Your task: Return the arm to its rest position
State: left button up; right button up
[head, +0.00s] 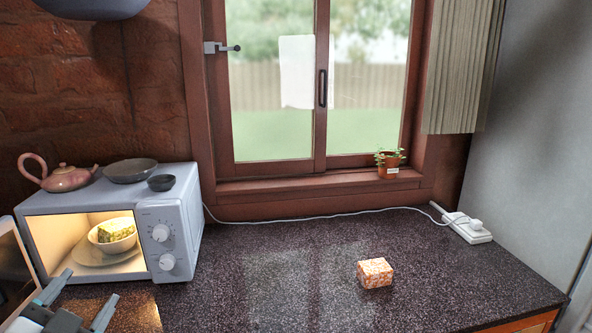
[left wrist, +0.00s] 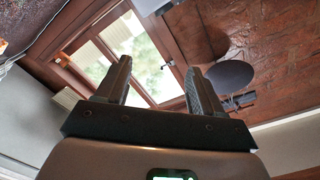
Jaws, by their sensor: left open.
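My left gripper (head: 78,290) is at the lower left of the head view, in front of the microwave (head: 180,225). Its two fingers are apart with nothing between them. In the left wrist view the open fingers (left wrist: 158,85) point up toward the window and the brick wall. My right gripper is not in view. The microwave's lit inside shows a bowl (head: 117,242) with a yellow-green item (head: 115,229) on a plate. The microwave door (head: 12,268) stands open at the left edge.
A teapot (head: 66,178) and two dark bowls (head: 131,170) sit on the microwave. An orange-and-white block (head: 375,273) lies on the dark counter (head: 290,275). A white cable runs along the back to a power strip (head: 467,229). The middle counter is clear.

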pick_arm(q)
jog(key=w+d+f+n+g+h, duration=0.1)
jog(key=d+f+g+h, duration=0.15)
jog(key=f, duration=0.75)
jog(key=w+d+f+n+g+h, duration=0.1)
jog(key=d+f+g, duration=0.25)
jog(key=f, duration=0.75)
jog(key=w+d+f+n+g+h, duration=0.1)
jog(key=w+d+f+g+h, duration=0.2)
jog(key=f, duration=0.7)
jog(key=s+d+f+n+g+b, duration=0.1)
jog(key=s+d+f+g, duration=0.3)
jog(key=s+f, duration=0.5)
jog(key=s+d+f+n+g+b, duration=0.2)
jog(key=s+d+f+n+g, duration=0.2)
jog(key=f, duration=1.1)
jog(key=s+d+h, duration=0.1)
jog(key=s+d, duration=0.2)
jog(key=s, duration=0.2)
jog(key=shift+s+d, duration=0.2)
jog(key=shift+d, duration=0.05)
jog(key=shift+r, duration=0.1)
jog(key=shift+c, duration=0.3)
